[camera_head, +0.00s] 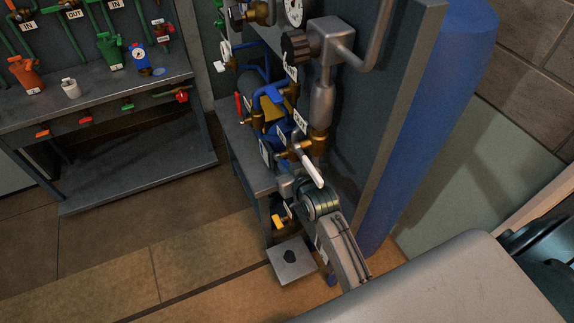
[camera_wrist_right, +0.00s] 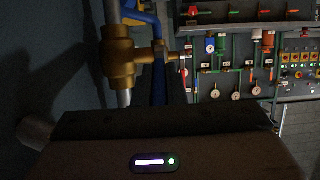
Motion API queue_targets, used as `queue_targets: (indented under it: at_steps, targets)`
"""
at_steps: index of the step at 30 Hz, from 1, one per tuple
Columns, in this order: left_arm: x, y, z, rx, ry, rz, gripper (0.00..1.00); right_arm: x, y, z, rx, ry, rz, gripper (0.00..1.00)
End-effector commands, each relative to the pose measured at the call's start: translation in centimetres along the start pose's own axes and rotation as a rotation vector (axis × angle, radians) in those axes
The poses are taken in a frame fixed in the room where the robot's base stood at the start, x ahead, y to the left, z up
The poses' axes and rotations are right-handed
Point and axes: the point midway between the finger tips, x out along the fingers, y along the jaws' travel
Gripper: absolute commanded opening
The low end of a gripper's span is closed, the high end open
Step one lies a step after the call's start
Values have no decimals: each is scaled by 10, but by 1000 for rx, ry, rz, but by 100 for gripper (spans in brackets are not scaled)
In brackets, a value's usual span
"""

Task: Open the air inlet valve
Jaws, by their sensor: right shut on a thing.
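A brass valve (camera_head: 317,140) with a white lever (camera_head: 309,165) sits low on the grey panel, at the end of a vertical pipe. A tag reading OUT (camera_head: 300,122) hangs beside it. My right gripper (camera_head: 300,187) is at the lower end of the white lever and shut on it; the fingertips are mostly hidden. In the right wrist view, a brass valve body (camera_wrist_right: 118,55) stands just beyond the gripper housing, and the jaws do not show. I cannot read which valve is labelled as the air inlet. My left gripper is not in view.
A dark knob (camera_head: 296,47) and a gauge (camera_head: 293,12) are above on the panel. Blue pipework (camera_head: 270,95) crowds the left side of the valve. A blue cylinder (camera_head: 440,110) stands at right. A bench (camera_head: 100,98) with coloured fittings is at left, with open floor (camera_head: 190,250) before it.

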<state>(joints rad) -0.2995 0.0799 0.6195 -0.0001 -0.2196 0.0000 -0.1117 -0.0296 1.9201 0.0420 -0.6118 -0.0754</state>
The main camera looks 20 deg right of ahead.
Motion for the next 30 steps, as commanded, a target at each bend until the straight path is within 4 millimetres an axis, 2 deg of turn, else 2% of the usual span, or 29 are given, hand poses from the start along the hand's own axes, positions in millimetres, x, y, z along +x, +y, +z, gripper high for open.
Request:
queue_targets:
  at_steps: [2,3,6,17,20,30]
  targets:
    - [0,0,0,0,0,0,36,0,0,0,0,2,0,0]
    - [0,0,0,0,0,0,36,0,0,0,0,2,0,15]
    - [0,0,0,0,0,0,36,0,0,0,0,2,0,33]
    - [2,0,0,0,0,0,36,-4,0,0,0,2,0,33]
    - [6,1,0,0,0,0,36,-15,0,2,0,1,0,33]
    - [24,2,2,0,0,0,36,-79,0,3,0,1,0,33]
